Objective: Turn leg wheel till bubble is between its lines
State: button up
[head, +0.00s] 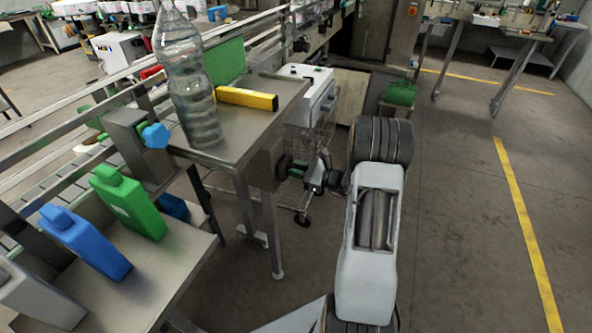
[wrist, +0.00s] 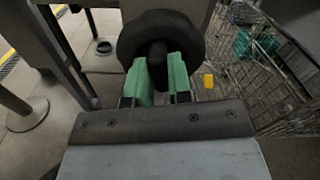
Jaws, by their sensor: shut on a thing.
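The leg wheel is a dark round handwheel (head: 284,167) on the side of the small steel table (head: 228,140). In the wrist view the wheel (wrist: 134,34) faces me at the top middle. My gripper (head: 308,174) reaches it from the right. In the wrist view its green fingers (wrist: 164,74) are shut on the dark knob at the wheel's middle. A yellow bar (head: 247,98), which looks like a spirit level, lies on the tabletop. Its bubble and lines are too small to make out.
A clear plastic bottle (head: 188,80) stands on the same table. A wire cart (head: 310,140) is close behind the wheel and also shows in the wrist view (wrist: 285,75). Green and blue jugs stand on a lower shelf at left. The floor at right is clear.

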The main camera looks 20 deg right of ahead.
grip_shut()
jog(key=shift+f+b, duration=0.15)
jog(key=shift+b, duration=0.2)
jog(key=n+b, duration=0.6)
jog(key=b, duration=0.3)
jog(key=n+b, duration=0.6)
jog(key=b, duration=0.3)
jog(key=shift+s+a+f+b, duration=0.15)
jog(key=shift+f+b, duration=0.05)
jog(key=shift+b, duration=0.15)
jog(key=shift+r, duration=0.1)
jog(key=o, duration=0.7)
grip_release()
jog(key=shift+c, duration=0.2)
